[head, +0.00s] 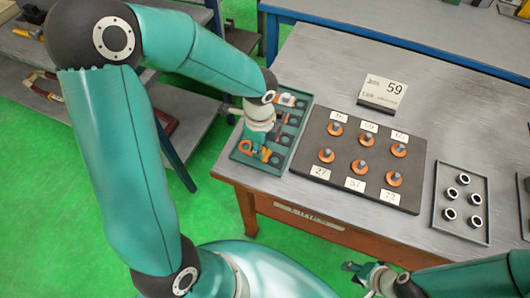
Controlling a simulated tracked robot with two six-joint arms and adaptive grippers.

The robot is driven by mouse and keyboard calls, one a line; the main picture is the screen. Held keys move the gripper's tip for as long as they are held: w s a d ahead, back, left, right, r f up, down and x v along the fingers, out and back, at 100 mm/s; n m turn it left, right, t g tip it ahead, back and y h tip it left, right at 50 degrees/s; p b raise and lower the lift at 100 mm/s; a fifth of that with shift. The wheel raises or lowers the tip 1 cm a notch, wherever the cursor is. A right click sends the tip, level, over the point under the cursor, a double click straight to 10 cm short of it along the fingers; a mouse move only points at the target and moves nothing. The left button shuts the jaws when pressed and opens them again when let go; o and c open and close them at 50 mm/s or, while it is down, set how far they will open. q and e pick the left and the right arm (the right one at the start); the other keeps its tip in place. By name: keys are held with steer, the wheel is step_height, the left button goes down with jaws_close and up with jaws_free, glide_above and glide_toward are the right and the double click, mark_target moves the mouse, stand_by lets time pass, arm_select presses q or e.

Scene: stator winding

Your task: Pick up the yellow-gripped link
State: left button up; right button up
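A teal tray (283,154) at the table's left end holds small parts in compartments. Two yellow-orange pieces lie near its front: one at the left (245,147) and one beside it (266,155). They are too small to tell which is the grip of the yellow-gripped link. My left gripper (256,138) points down over the tray, just above or beside these pieces. My own wrist hides its fingers, so contact and opening cannot be told. My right gripper (354,277) is off the table's front edge, its fingers apart and empty.
A dark board (327,187) with several copper-coloured pieces and number cards lies right of the tray. A tray of several rings (451,230) lies further right. The table (320,60) is bare towards the back.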

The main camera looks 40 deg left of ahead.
arm_select(q)
jaws_close()
steer(key=shift+r, duration=0.15)
step_height(320, 180, up, 20)
stand_by(0.4)
